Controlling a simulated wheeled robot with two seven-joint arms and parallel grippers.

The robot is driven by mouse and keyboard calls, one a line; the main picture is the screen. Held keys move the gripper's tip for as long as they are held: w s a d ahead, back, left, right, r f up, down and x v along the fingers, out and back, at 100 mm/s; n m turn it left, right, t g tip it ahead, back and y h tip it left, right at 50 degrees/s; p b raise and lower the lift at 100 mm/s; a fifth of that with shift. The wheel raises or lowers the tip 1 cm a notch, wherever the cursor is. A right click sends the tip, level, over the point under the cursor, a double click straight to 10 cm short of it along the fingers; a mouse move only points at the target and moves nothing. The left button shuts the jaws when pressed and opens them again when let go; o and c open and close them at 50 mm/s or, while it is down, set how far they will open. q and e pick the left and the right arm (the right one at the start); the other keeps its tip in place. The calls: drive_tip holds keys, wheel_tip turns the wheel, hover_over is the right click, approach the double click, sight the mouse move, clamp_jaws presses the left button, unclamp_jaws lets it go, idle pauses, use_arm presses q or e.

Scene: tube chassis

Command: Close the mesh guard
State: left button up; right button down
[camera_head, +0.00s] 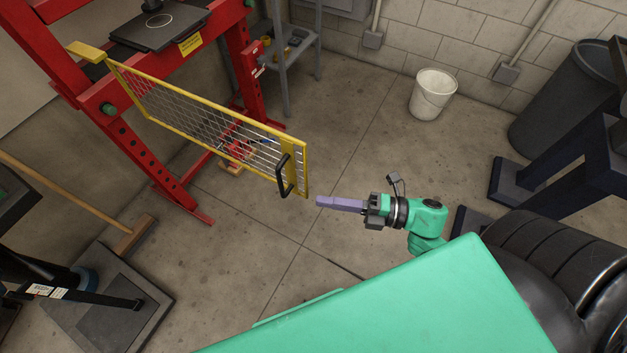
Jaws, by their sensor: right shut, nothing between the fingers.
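The mesh guard (198,120) is a yellow-framed wire panel at the upper left. It is mounted at its left end on a red press frame (121,138) and stands swung out from it, over the floor. A black handle (283,176) sits near its free right end. My right gripper (321,201) is shut and empty, with its purple fingers pointing left. It is just right of the guard's free end, and appears apart from it. My left gripper is not in view.
A white bucket (432,94) stands by the back wall, with a dark bin (567,105) right of it. A broom (132,236) and a dark platform (98,299) lie at the lower left. The floor between guard and bucket is clear.

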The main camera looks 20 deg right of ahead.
drive_tip(key=w, duration=0.1)
drive_tip(key=w+a+p, duration=0.1)
drive_tip(key=w, duration=0.1)
drive_tip(key=w+a+p, duration=0.1)
drive_tip(key=w, duration=0.1)
drive_tip(key=shift+w+a+r, duration=0.1)
drive_tip(key=shift+w+a, duration=0.05)
